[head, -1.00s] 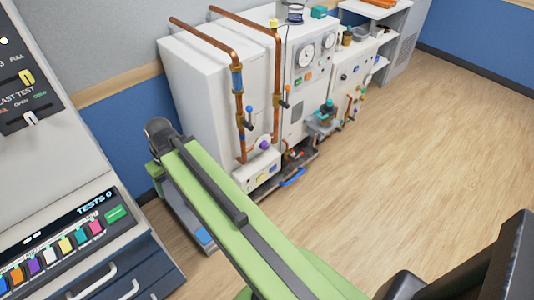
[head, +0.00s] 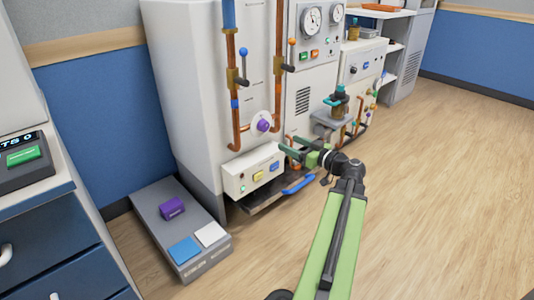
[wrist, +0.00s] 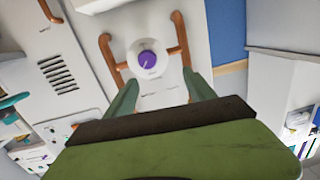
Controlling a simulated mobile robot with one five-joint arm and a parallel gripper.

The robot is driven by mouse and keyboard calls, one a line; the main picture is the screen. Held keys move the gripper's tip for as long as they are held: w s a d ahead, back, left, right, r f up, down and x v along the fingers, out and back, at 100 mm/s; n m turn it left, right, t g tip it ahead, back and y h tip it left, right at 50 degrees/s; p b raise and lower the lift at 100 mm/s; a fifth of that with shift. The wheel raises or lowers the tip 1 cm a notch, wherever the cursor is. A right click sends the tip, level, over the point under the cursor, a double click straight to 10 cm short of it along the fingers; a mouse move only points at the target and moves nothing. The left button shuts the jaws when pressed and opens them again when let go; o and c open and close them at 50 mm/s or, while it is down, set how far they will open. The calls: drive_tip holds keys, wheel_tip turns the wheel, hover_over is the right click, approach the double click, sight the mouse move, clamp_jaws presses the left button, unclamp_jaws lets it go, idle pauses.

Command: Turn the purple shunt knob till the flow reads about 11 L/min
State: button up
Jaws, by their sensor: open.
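The purple shunt knob (head: 263,125) sits on a round white dial on the front of the white cabinet, between copper pipes. In the wrist view the purple knob (wrist: 148,60) shows ahead of the fingers, with a pale pointer line on its face. My gripper (head: 290,151) is in front of the cabinet, to the lower right of the knob in the head view. In the wrist view my gripper (wrist: 161,92) has its green fingers wide apart, with nothing between them and apart from the knob. I cannot make out a flow reading.
Copper pipes (wrist: 109,55) flank the knob. Below it is a white box with coloured buttons (head: 258,176). Dial gauges (head: 311,18) are up to the right. A grey floor unit (head: 151,215) with purple, blue and white blocks stands at left. Wooden floor (head: 440,190) is clear at right.

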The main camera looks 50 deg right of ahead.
drive_tip(key=s+d, duration=0.2)
drive_tip(key=d, duration=0.1)
approach(266, 126)
drive_tip(key=shift+t+h, duration=0.3)
drive_tip(key=shift+h, duration=0.1)
drive_tip(key=w, duration=0.8)
drive_tip(key=shift+w+f, duration=0.25)
drive_tip(key=shift+w, duration=0.1)
